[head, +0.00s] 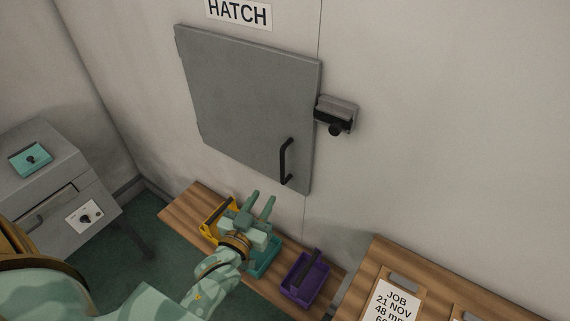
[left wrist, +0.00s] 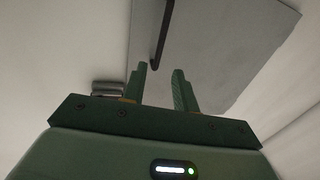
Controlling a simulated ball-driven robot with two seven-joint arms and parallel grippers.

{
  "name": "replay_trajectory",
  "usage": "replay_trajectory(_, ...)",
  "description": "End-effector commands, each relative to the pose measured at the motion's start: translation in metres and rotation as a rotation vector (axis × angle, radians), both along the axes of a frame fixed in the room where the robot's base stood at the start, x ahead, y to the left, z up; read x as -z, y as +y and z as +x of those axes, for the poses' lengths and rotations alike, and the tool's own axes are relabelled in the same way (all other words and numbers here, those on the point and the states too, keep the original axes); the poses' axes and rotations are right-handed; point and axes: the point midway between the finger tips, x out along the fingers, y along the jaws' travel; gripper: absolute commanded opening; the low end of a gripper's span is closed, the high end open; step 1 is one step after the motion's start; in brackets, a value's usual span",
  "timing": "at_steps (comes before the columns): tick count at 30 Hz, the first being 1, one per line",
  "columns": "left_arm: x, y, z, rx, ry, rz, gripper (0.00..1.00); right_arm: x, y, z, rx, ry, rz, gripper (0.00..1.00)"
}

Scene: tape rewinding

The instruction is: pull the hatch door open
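The grey hatch door (head: 245,105) is set in the wall under a "HATCH" sign and looks shut. Its black bar handle (head: 284,162) is at the lower right of the door. A latch block (head: 336,114) with a dark knob is on the wall at the door's right edge. My left gripper (head: 261,205) is open and empty, below and left of the handle and apart from it. In the left wrist view the handle (left wrist: 161,40) shows beyond the open fingers, with the door (left wrist: 215,50) behind. My right gripper is not in view.
A wooden bench (head: 183,211) under the hatch holds a yellow bin (head: 212,222), a teal bin (head: 266,262) and a purple bin (head: 306,284). A grey cabinet (head: 70,195) stands at left. A wooden board with a job card (head: 393,305) is at lower right.

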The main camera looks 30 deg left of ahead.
Motion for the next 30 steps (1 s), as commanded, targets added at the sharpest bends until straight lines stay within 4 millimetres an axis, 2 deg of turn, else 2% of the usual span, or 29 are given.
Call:
replay_trajectory(9,0.0,0.005,0.082,0.0,-0.001,0.0,0.29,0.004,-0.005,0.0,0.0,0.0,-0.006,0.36)
replay_trajectory(15,0.001,0.007,0.119,0.0,0.002,0.001,0.29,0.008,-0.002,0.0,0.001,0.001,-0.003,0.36)
replay_trajectory(21,0.001,0.008,0.133,0.0,0.002,0.0,0.29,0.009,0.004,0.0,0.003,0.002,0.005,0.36)
replay_trajectory(29,0.001,0.008,0.134,0.0,0.003,0.0,0.29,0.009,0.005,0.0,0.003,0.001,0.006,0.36)
replay_trajectory(30,0.001,0.008,0.134,0.0,0.003,0.0,0.21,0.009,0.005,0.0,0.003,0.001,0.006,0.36)
